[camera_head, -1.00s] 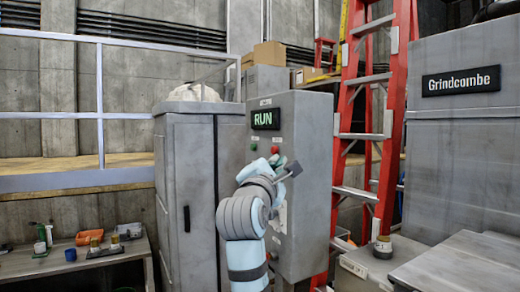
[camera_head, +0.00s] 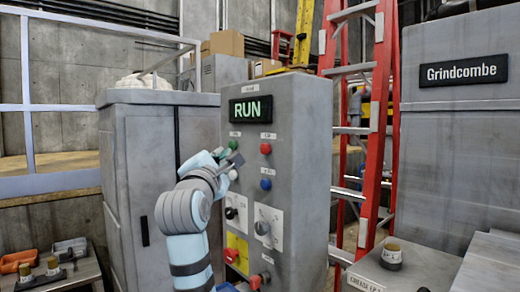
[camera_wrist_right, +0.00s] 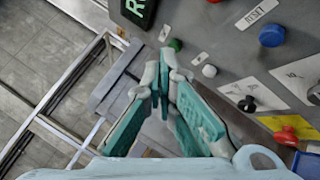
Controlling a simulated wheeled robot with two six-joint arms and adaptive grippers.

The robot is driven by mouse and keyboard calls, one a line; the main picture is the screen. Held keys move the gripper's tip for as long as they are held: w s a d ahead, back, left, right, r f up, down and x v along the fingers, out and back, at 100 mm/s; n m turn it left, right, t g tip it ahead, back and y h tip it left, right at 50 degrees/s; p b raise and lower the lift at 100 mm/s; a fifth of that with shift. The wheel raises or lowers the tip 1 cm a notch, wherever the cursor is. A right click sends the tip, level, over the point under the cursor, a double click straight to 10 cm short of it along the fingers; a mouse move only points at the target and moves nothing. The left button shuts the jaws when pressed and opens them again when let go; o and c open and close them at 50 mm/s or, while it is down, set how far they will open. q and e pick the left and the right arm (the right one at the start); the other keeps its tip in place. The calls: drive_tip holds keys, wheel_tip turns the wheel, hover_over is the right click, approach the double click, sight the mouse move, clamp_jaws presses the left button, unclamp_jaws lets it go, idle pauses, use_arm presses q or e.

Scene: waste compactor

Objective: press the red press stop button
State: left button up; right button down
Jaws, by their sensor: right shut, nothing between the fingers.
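A grey control cabinet (camera_head: 307,190) carries a RUN display and a column of controls. A round red button (camera_head: 266,148) sits at the upper right below the display, and a sliver of it shows at the top edge of the right wrist view (camera_wrist_right: 216,1). A red knob (camera_head: 231,255) sits lower on a yellow plate and also shows in the right wrist view (camera_wrist_right: 287,135). Small labels are mostly unreadable in the head view. My right gripper (camera_head: 235,160) is shut and empty, left of the upper red button and apart from it. My left gripper is out of view.
Close to my right gripper are a green button (camera_head: 234,144) and a white button (camera_head: 233,175). A blue button (camera_head: 265,184), labelled RESET in the wrist view, lies below the upper red one. A red ladder (camera_head: 375,130) stands to the right.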

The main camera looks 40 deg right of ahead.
sight(265, 149)
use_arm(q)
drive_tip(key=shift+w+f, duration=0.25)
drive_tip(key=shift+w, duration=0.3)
use_arm(e)
drive_tip(key=d, duration=0.9)
drive_tip(key=shift+w+f, duration=0.2)
idle(0.6)
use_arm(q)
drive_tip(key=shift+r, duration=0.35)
use_arm(e)
drive_tip(key=shift+d, duration=0.45)
